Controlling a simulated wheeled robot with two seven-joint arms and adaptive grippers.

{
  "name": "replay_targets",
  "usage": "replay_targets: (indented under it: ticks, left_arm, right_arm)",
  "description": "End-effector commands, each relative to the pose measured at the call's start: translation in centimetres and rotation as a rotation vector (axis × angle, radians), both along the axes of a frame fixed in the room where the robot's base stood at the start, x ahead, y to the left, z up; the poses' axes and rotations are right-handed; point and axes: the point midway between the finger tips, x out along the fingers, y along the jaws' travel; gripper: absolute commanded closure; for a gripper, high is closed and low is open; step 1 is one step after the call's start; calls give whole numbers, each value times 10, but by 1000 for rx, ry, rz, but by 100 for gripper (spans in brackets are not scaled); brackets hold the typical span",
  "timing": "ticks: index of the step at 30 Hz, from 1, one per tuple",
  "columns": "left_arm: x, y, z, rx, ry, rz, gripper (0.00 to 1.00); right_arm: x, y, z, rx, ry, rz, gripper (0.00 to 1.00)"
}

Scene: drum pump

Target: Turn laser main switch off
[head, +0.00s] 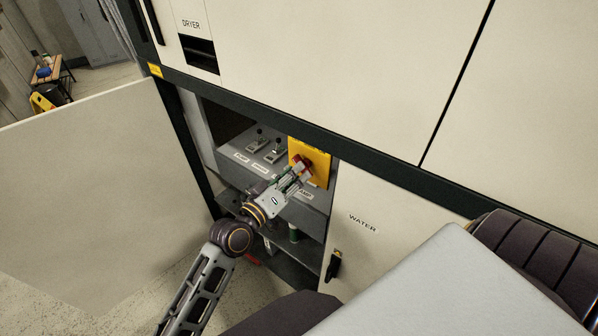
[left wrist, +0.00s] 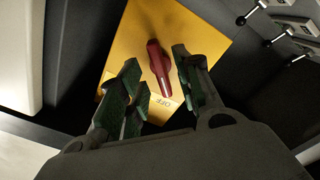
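The laser main switch is a red rotary handle (left wrist: 159,67) on a yellow plate (left wrist: 190,35). In the head view the yellow plate (head: 322,165) sits inside the open cabinet bay, and the red handle (head: 304,160) shows partly behind my gripper. The word OFF is printed on the plate near the handle's lower end in the left wrist view. My left gripper (left wrist: 165,88) is open, its green-padded fingers on either side of the handle's lower part. I cannot tell whether they touch it. My right gripper is not in view.
Two lever switches (head: 266,147) stand on the grey panel left of the yellow plate. An open cabinet door (head: 100,190) stands at the left. A closed door marked WATER (head: 375,235) is at the right. A dark frame bar runs above the bay.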

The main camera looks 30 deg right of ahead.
Motion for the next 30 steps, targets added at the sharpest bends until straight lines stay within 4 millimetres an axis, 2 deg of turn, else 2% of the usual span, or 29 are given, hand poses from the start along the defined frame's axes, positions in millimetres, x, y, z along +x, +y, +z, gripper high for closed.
replay_targets:
  ticks: [18,30]
  left_arm:
    - [-20,53,-1,1,1,0,66]
    - [-30,79,-1,0,1,0,66]
  right_arm:
    - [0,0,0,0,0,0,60]
    - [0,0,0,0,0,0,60]
